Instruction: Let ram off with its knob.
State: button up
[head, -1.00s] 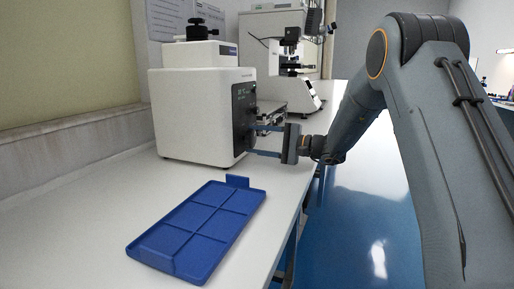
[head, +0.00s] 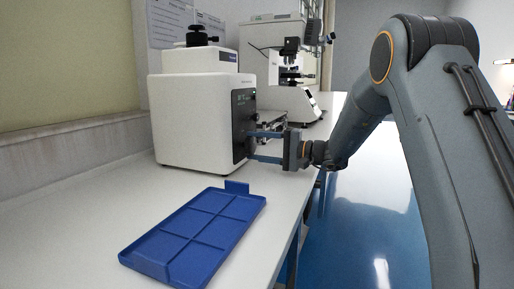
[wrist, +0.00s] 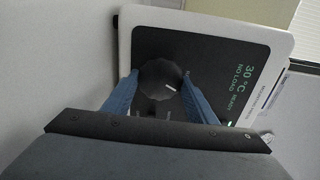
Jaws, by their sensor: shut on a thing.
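The white tester (head: 195,125) stands on the bench, its black front panel (head: 244,112) facing right in the head view. In the wrist view the panel (wrist: 210,55) carries a dark round knob (wrist: 158,78) with a short white pointer line. My gripper (wrist: 160,84) has a blue finger on each side of the knob and is shut on it. In the head view my gripper (head: 252,147) reaches the panel from the right, and the knob is too small to make out. Green text on the panel reads 30 °C, NO LOAD, READY. The ram cannot be made out.
A blue compartmented tray (head: 194,232) lies empty on the white bench (head: 85,225), in front of the tester. A second instrument (head: 270,65) stands behind it. A black knob (head: 197,33) tops the tester. The bench's right edge drops to blue floor.

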jog(key=o, duration=1.1)
jog(key=shift+c, duration=0.2)
jog(key=v, duration=0.7)
jog(key=shift+s+d+p, duration=0.2)
jog(key=shift+d+p, duration=0.15)
jog(key=shift+p, duration=0.05)
